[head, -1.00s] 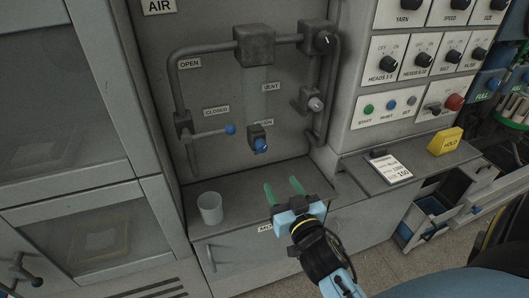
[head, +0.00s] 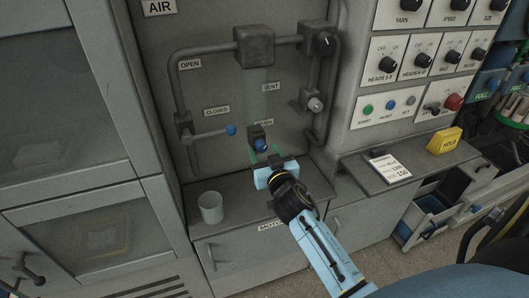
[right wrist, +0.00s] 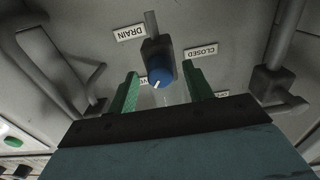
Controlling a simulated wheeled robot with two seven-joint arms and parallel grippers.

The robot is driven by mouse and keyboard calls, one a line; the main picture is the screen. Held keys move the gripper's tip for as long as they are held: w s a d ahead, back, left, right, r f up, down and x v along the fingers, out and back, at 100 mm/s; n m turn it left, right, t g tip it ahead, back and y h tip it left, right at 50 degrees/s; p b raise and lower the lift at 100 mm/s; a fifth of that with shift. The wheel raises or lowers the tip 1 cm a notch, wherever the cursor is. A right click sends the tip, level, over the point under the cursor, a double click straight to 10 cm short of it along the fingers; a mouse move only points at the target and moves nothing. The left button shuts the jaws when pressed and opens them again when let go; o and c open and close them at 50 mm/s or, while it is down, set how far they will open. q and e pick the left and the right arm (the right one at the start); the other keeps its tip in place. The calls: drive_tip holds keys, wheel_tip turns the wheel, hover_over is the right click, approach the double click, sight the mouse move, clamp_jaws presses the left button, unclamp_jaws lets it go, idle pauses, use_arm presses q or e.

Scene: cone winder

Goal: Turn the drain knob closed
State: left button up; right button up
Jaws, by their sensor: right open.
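The drain knob (head: 261,145) is a small blue knob on a dark valve body low on the air panel. In the right wrist view the blue knob (right wrist: 160,76) shows a white mark, below the DRAIN label (right wrist: 115,32). My right gripper (head: 264,153) is in front of the knob with its green fingers pointing at it. In the right wrist view the right gripper (right wrist: 160,88) is open, one finger on each side of the knob, with gaps visible. Whether the fingertips reach as deep as the knob is hard to tell. My left gripper is out of view.
A blue-ended lever (head: 230,130) sticks out to the left of the knob, and a grey knob (head: 315,104) sits up to the right. A pale cup (head: 210,207) stands on the ledge (head: 240,205) below. Pipes (head: 178,85) frame the panel.

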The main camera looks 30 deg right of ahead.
drive_tip(key=shift+c, duration=0.3)
drive_tip(key=c, duration=0.9)
drive_tip(key=shift+n, duration=0.3)
drive_tip(key=n, duration=0.3)
drive_tip(key=shift+n, duration=0.3)
drive_tip(key=n, duration=0.4)
drive_tip(key=shift+n+p, duration=0.3)
drive_tip(key=shift+p, duration=0.1)
drive_tip(key=n, duration=0.4)
drive_tip(key=shift+d, duration=0.1)
drive_tip(key=shift+n, duration=2.1)
